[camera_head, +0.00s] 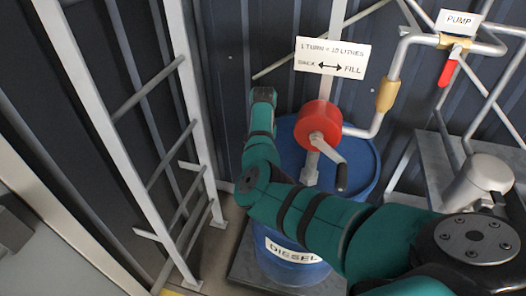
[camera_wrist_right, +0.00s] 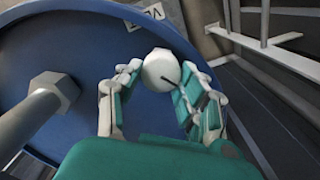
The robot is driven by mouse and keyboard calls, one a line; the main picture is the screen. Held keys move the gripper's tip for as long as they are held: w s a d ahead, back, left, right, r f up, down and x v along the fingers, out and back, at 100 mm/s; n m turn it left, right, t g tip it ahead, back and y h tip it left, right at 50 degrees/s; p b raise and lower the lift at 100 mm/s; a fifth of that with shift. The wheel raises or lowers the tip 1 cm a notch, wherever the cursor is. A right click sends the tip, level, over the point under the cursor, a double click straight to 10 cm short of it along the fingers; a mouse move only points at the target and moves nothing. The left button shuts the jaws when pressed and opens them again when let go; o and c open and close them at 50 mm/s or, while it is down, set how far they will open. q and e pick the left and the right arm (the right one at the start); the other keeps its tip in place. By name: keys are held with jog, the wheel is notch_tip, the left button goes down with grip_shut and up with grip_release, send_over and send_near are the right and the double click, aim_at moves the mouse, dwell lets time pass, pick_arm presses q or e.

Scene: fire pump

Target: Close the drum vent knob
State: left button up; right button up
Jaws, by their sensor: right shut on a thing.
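The drum vent knob (camera_wrist_right: 162,70) is a round white knob with a dark line on its top. In the right wrist view it sits near the rim of the blue drum (camera_wrist_right: 88,20), between the fingers of my right gripper (camera_wrist_right: 160,82), which is shut on it. In the head view the drum (camera_head: 362,165) stands upright with a DIESEL label. My right arm reaches over its left side there and hides the knob and the fingers. My left gripper is not in view.
A red hand pump (camera_head: 317,128) with a crank handle (camera_head: 341,178) rises from the drum, close to my right arm. A white ladder-like frame (camera_head: 130,140) stands at the left. A pipe with a red-handled valve (camera_head: 449,70) is at the upper right.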

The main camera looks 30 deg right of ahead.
jog(key=m, duration=0.3)
jog(key=shift+r+m+p, duration=0.15)
jog(key=shift+m+p, duration=0.25)
jog(key=shift+m, duration=1.9)
jog(key=o, duration=1.1)
jog(key=shift+s, duration=0.1)
jog(key=shift+o, duration=0.2)
notch_tip(320, 180, up, 12)
jog(key=shift+f, duration=0.2)
